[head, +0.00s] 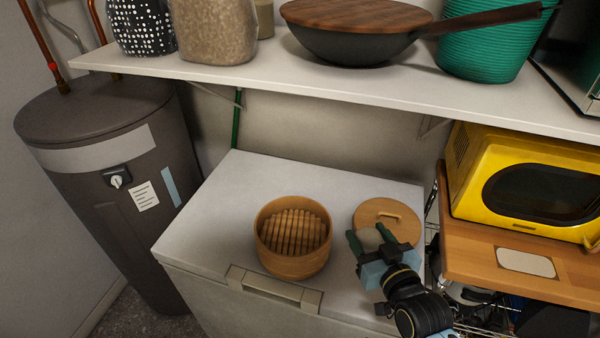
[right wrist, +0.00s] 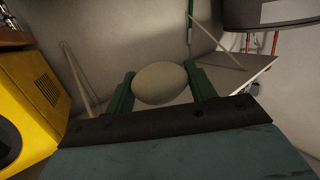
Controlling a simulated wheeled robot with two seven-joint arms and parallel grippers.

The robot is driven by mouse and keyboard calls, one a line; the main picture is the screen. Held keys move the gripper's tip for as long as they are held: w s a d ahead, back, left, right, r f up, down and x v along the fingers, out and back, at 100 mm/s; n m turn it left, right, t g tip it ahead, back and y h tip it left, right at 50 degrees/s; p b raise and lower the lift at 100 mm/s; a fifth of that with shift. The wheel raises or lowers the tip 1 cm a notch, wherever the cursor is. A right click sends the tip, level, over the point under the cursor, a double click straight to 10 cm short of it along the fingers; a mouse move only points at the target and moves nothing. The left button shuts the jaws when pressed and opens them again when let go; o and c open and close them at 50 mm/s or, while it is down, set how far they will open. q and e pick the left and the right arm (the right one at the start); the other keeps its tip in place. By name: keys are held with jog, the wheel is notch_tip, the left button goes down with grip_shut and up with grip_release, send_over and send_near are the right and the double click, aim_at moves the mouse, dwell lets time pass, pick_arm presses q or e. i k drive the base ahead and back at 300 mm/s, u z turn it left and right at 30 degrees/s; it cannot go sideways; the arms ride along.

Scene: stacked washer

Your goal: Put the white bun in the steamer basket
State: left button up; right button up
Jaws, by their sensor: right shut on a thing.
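The round bamboo steamer basket (head: 292,266) stands uncovered on the white chest top, with its slatted floor showing and empty. The white bun (right wrist: 160,83) is a pale oval held between the green fingers of my right gripper (right wrist: 161,88), as the right wrist view shows. In the head view, my right gripper (head: 370,239) is to the right of the basket, apart from it and in front of the bamboo lid (head: 378,208). My left gripper is not in view.
The chest top (head: 225,200) is clear left of the basket. A shelf (head: 330,90) above holds a lidded wok (head: 350,42) and a green basket (head: 485,45). A yellow microwave (head: 520,175) on a wooden rack is at the right, and a dark tank (head: 90,150) at the left.

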aim_at(298, 235)
jog(key=u, duration=1.65)
jog(key=i, duration=0.65)
jog(key=z, duration=1.65)
